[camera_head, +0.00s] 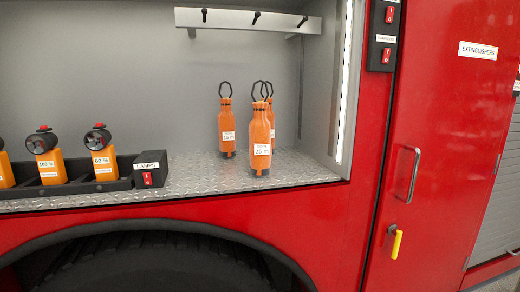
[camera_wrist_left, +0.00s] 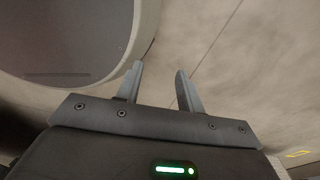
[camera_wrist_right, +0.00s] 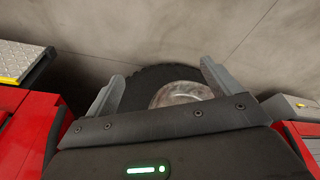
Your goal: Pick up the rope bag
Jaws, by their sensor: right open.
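Several orange rope bags with black loops on top stand upright on the metal shelf (camera_head: 195,178) in the head view. The front rope bag (camera_head: 260,140) has a white label that seems to read 25 m. A second rope bag (camera_head: 227,128) stands behind it to the left, and a third (camera_head: 271,112) is mostly hidden behind the front one. Neither gripper shows in the head view. My left gripper (camera_wrist_left: 160,85) is open and empty in the left wrist view, over bare floor. My right gripper (camera_wrist_right: 160,80) is open and empty, with a wheel beyond its fingers.
A black tray (camera_head: 85,185) with orange lamps (camera_head: 104,160) stands on the shelf's left. A hook rail (camera_head: 250,20) hangs above the bags. A red door (camera_head: 440,130) with a handle is at the right. A wheel arch lies below the shelf.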

